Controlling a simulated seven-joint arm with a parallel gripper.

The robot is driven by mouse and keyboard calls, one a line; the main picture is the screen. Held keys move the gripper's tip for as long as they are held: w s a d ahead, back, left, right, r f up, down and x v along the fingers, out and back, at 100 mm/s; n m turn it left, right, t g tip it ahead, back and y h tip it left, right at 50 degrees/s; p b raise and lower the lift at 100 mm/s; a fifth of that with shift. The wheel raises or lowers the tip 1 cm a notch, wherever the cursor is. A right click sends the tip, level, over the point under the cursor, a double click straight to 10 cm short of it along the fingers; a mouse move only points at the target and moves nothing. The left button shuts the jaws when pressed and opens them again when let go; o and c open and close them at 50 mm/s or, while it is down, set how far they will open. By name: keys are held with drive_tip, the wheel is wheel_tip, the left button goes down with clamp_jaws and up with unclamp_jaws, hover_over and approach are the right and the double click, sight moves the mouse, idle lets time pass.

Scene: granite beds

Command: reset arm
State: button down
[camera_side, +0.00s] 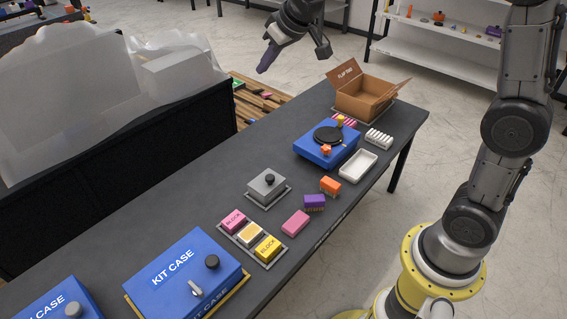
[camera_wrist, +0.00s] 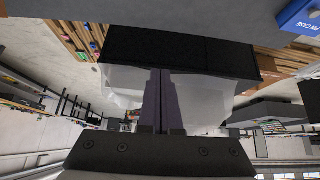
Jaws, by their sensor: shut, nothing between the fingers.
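My gripper (camera_side: 267,58) is raised above the far side of the table in the side view. Its purple fingers point down and to the left, away from the objects. In the wrist view the two purple fingers (camera_wrist: 163,100) lie side by side, closed, with nothing between them. The arm's yellow base stands at the right in the side view.
The dark table (camera_side: 165,205) holds blue kit cases (camera_side: 185,275), a tray of blocks (camera_side: 252,240), a grey box (camera_side: 268,186), a blue turntable unit (camera_side: 327,146), a white tray (camera_side: 358,165) and an open cardboard box (camera_side: 366,92). A black bin with translucent wrapping (camera_side: 75,95) stands behind.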

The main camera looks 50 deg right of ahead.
drive_tip(key=s+r, duration=0.5)
drive_tip(key=s, duration=0.7)
drive_tip(key=s+f, duration=0.4)
drive_tip(key=s, duration=0.6)
drive_tip(key=s+f+g, duration=0.1)
drive_tip(key=s+f, duration=0.4)
drive_tip(key=s, duration=0.5)
drive_tip(key=shift+s+a+g, duration=0.3)
drive_tip(key=shift+a, duration=0.15)
